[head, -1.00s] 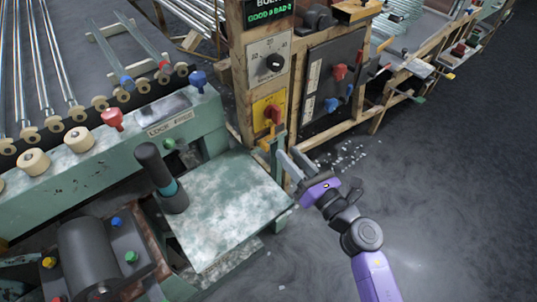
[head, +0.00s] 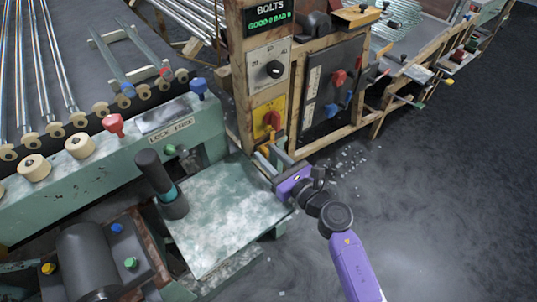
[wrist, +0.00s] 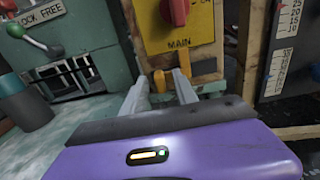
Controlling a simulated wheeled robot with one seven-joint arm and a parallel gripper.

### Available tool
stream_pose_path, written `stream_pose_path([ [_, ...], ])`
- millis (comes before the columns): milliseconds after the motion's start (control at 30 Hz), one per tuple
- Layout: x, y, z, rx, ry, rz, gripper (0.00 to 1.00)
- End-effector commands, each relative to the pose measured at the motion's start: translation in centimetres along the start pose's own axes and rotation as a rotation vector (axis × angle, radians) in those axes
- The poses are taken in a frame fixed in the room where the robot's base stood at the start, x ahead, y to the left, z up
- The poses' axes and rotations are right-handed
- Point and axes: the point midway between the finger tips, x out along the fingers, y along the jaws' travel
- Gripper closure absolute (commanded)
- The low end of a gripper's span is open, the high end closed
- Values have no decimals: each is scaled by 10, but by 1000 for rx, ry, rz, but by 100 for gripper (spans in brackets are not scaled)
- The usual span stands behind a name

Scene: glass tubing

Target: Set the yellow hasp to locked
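The yellow hasp (wrist: 159,82) appears to be the small orange-yellow piece below the yellow MAIN panel (wrist: 178,30) in the wrist view. In the head view the hasp (head: 266,142) shows just under that panel, partly hidden by my fingers. My gripper (wrist: 160,82) is open, its two grey fingers reaching toward the post with the hasp between them in the picture. In the head view my gripper (head: 268,154) is at the post's lower front. I cannot tell whether the fingers touch the hasp.
A red knob (head: 272,119) sits on the yellow panel above my fingers. The green machine (head: 110,150) with a green-knobbed lever (head: 170,149) and metal plate (head: 225,215) lies to the left. A dark panel (head: 330,90) stands right. The floor at right is open.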

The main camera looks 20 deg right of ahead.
Motion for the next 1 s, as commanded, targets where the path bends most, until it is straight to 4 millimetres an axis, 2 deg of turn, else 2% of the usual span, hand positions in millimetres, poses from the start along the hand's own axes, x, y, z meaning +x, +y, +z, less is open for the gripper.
stream_pose_path([
  [267,2,0,0,0,0,0,65],
  [433,2,0,0,1,-1,0,99],
  [1000,1,0,0,1,0,0,100],
])
